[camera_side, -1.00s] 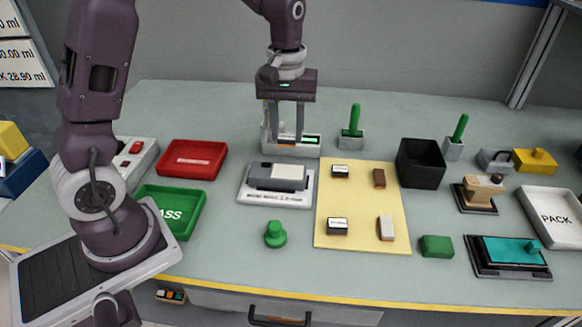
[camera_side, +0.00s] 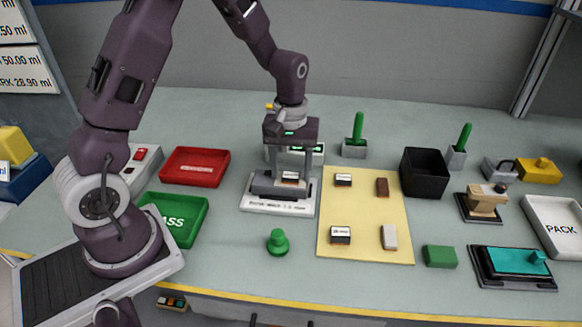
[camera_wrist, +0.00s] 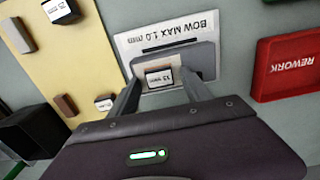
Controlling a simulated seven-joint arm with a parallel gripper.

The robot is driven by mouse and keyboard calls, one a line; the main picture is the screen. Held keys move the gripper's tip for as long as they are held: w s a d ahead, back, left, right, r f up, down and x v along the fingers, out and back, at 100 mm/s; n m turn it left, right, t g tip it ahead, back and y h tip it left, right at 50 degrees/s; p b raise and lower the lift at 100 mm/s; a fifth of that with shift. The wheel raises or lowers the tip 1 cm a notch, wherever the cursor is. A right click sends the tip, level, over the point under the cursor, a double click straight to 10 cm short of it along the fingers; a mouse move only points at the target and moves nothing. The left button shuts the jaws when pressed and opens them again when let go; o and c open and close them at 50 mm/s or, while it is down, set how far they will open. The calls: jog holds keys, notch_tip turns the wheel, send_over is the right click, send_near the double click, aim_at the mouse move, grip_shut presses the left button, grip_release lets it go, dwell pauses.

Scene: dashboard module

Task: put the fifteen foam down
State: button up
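A small dark foam block with a white label, which seems to read 15, sits between my fingertips; this fifteen foam (camera_side: 290,177) shows over the grey gauge in the side view. It also shows in the wrist view (camera_wrist: 159,77), where its label appears upside down. The bow gauge (camera_side: 276,206), a grey block on a white plate marked BOW MAX 1.0 mm, is directly below. Whether the foam touches the gauge is hard to tell.
A yellow mat (camera_side: 365,210) right of the gauge holds several small blocks. The red rework tray (camera_side: 195,166) and green pass tray (camera_side: 175,218) lie left.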

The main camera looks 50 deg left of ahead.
aim_at(291, 174)
notch_tip(291, 174, up, 12)
jog(key=s+d+r+m+t, duration=0.2)
jog(key=s+d+r+m, duration=0.1)
jog(key=s+r, duration=0.5)
jog(key=s+d+m+t, duration=0.3)
jog(key=s+m, duration=0.3)
jog(key=s, duration=0.7)
jog(key=shift+s+t, duration=0.3)
jog(key=shift+s, duration=0.1)
